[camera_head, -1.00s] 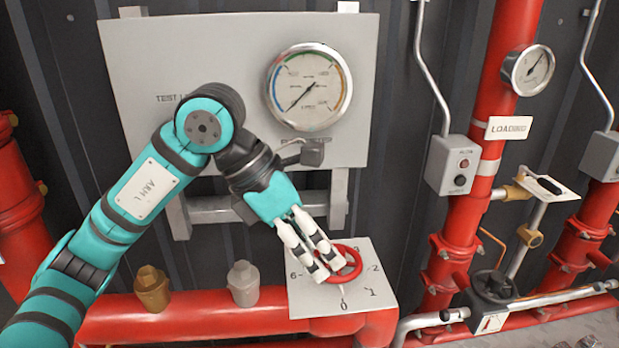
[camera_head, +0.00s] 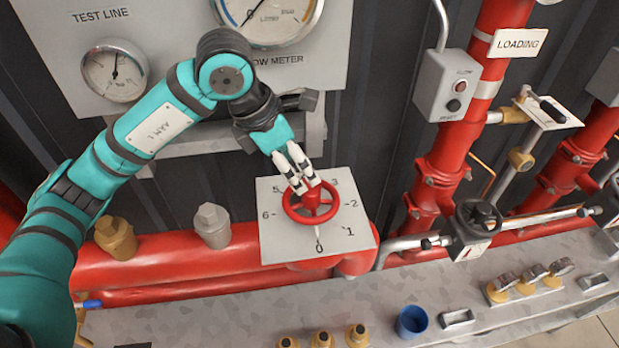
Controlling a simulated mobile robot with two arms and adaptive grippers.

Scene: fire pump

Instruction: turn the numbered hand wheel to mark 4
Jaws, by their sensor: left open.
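The red hand wheel (camera_head: 312,204) sits on a pale square plate (camera_head: 276,245) with black numbers around it. I can read 0, 1, 2, 3, 5 and 6; the place of the 4, at the back, is hidden by my gripper. A thin white pointer (camera_head: 318,233) at the front of the wheel points at the 0. My left gripper (camera_head: 301,187) comes in from behind and above. Its white and black fingers are open, with the tips over the wheel's back rim. I cannot tell whether they touch it. My right gripper is not in view.
A red pipe (camera_head: 170,258) with a brass fitting (camera_head: 116,238) and a grey fitting (camera_head: 212,226) runs to the left. The gauge panel (camera_head: 180,30) stands behind. A grey ledge (camera_head: 240,315) in front holds a blue cup (camera_head: 411,321). A black valve (camera_head: 478,220) is at right.

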